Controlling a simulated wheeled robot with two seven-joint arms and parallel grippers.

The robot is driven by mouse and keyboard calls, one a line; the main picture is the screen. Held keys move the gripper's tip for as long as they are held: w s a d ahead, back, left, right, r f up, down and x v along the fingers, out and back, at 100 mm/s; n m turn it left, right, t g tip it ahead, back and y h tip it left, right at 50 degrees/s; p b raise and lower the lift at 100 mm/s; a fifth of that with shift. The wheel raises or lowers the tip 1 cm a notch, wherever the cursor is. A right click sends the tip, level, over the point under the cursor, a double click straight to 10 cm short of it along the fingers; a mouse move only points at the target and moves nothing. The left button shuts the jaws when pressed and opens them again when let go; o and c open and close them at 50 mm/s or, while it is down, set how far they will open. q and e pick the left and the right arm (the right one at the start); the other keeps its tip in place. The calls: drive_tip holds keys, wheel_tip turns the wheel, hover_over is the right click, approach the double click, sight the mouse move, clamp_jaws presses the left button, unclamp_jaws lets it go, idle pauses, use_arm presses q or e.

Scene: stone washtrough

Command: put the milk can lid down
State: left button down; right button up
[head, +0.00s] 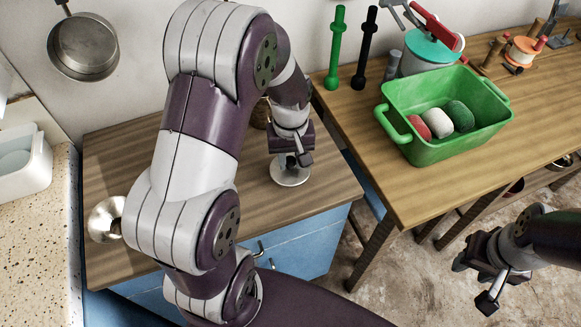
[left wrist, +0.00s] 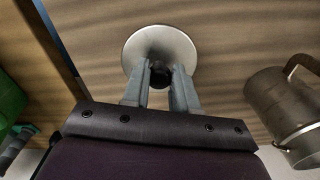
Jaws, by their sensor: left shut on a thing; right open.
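The milk can lid (head: 290,176) is a pale round metal disc with a dark knob. It is at or just above the wooden top of the blue cabinet, near its right side; I cannot tell if it touches. My left gripper (head: 293,160) points down and is shut on the lid's knob. In the left wrist view the lid (left wrist: 150,42) shows beyond the fingertips (left wrist: 161,76), which close around the knob. My right gripper (head: 478,278) is open and empty above the floor at the lower right.
A metal can (left wrist: 280,105) with a handle stands beside the lid in the left wrist view. A metal bowl (head: 103,220) is at the cabinet's left edge. The wooden table (head: 400,195) at right holds a green tub (head: 440,155). Bare wood (head: 325,190) surrounds the lid.

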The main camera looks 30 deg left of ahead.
sight(290, 162)
use_arm(q)
wheel_tip(290, 162, down, 3)
drive_tip(key=shift+s+f, duration=0.1)
drive_tip(key=shift+f, duration=0.3)
